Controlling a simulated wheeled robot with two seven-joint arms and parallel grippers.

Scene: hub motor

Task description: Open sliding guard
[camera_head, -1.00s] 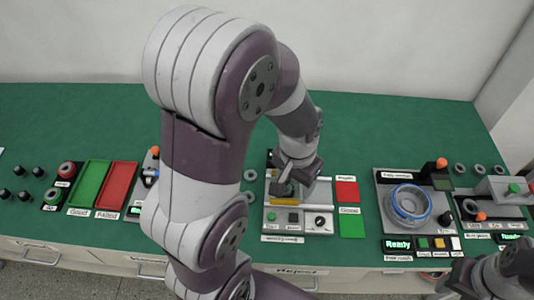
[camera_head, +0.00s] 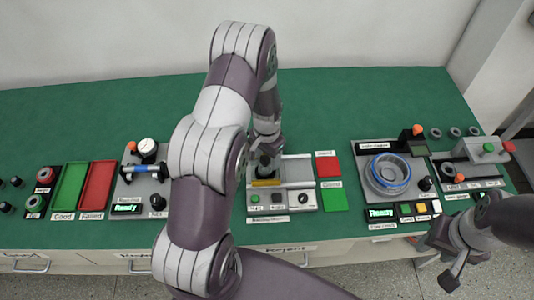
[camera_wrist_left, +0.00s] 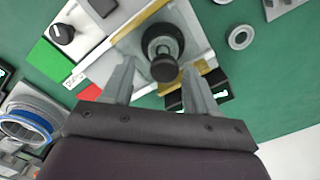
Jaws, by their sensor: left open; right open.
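The centre station (camera_head: 298,171) is a pale grey unit with a row of buttons along its front. A yellow-edged part (camera_head: 267,182), apparently the sliding guard, is at its left side, partly hidden by my left gripper (camera_head: 265,160). In the left wrist view, a round black knob (camera_wrist_left: 164,68) stands on that part beside yellow strips (camera_wrist_left: 135,20). My left gripper (camera_wrist_left: 158,78) is open, with a finger on either side of the knob; contact is not clear. My right gripper (camera_head: 452,272) is open and empty at the lower right, away from the station.
Red (camera_head: 328,167) and green (camera_head: 333,196) squares lie right of the station. A fixture with a blue ring (camera_head: 388,174) stands farther right. Green (camera_head: 70,187) and red (camera_head: 97,187) trays are at left. The green table behind the stations (camera_head: 340,100) is clear.

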